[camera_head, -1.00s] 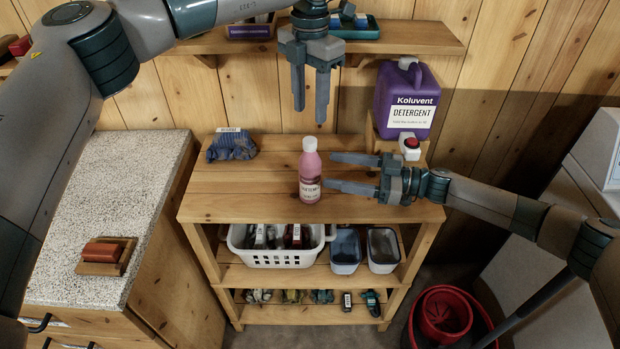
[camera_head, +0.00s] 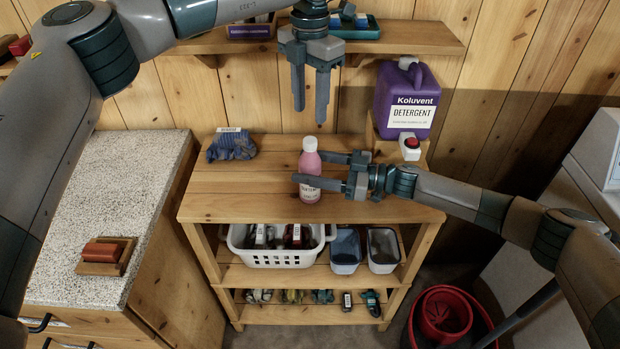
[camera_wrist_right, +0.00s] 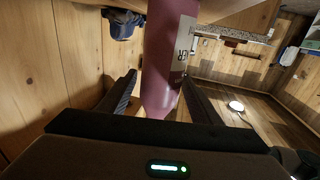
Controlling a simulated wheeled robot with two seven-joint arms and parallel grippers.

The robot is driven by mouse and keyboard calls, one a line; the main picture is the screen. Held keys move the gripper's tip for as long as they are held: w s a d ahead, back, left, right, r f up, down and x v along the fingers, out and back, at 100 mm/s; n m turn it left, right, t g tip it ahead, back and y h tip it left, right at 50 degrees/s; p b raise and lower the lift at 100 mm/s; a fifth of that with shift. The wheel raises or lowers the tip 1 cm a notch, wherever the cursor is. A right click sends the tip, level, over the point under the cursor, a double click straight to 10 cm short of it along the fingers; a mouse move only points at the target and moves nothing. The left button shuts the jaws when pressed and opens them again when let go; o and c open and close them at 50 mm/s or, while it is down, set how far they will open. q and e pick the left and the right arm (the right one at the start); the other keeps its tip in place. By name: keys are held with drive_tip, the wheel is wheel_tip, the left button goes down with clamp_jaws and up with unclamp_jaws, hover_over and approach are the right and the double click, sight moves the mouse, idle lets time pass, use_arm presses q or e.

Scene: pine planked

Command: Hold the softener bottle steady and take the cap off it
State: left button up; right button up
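The pink softener bottle (camera_head: 309,164) stands upright on the wooden table, with its pale cap (camera_head: 310,144) on top. My right gripper (camera_head: 309,168) is level at the bottle's body, with one finger on the near side and one on the far side. In the right wrist view the bottle (camera_wrist_right: 163,60) is between the two fingers; a gap shows on the left, and the right finger overlaps its edge. The gripper looks open around it. My left gripper (camera_head: 310,113) points down, open and empty, above and behind the bottle.
A purple detergent jug (camera_head: 405,95) stands behind right on a wooden stand, with a red-buttoned white box (camera_head: 410,146) in front. A blue cloth (camera_head: 232,146) lies at the table's back left. A white basket (camera_head: 280,258) is on the shelf below. The tabletop left of the bottle is clear.

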clamp_jaws()
use_arm(q)
drive_tip(key=shift+m, duration=0.3)
drive_tip(key=m, duration=2.6)
